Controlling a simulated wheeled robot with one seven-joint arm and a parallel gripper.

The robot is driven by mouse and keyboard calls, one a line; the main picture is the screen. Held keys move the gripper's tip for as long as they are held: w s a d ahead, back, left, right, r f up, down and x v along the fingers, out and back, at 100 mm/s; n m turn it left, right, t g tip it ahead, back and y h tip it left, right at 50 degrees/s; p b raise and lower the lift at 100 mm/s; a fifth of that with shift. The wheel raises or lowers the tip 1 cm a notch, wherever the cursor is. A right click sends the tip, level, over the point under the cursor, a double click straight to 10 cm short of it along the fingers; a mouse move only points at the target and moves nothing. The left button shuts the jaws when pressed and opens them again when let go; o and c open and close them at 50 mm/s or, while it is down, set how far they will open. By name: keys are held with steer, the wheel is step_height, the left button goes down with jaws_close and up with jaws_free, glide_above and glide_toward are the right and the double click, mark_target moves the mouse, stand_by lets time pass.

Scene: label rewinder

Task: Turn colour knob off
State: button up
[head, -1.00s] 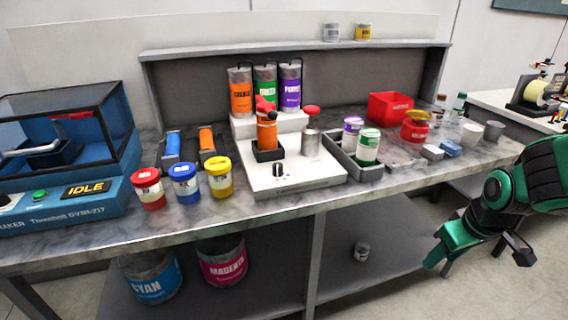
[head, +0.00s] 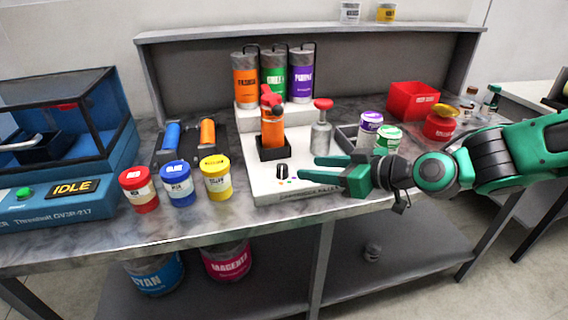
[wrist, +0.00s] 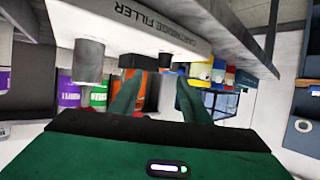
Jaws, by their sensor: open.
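The black colour knob (head: 282,171) stands on the white cartridge filler (head: 262,188), near its front, with small coloured dots beside it. Its setting is too small to read. My gripper (head: 309,168) is open and empty, just right of the knob, fingers pointing left towards it and apart from it. In the wrist view, the two fingers (wrist: 157,78) are spread below the filler's lettered front edge (wrist: 150,25). An orange cartridge (head: 272,133) sits in the black holder behind the knob.
Purple (head: 369,130) and green (head: 387,140) jars stand in a tray close behind my gripper. Red (head: 139,190), blue (head: 178,184) and yellow (head: 216,178) jars stand left of the filler.

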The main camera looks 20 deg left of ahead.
mark_target(285, 166)
steer(key=x, duration=1)
steer(key=shift+s+a+f, duration=0.15)
steer(key=shift+s+a, duration=0.1)
steer(key=shift+a, duration=0.25)
steer(key=shift+c, duration=0.5)
steer(key=c, duration=0.9)
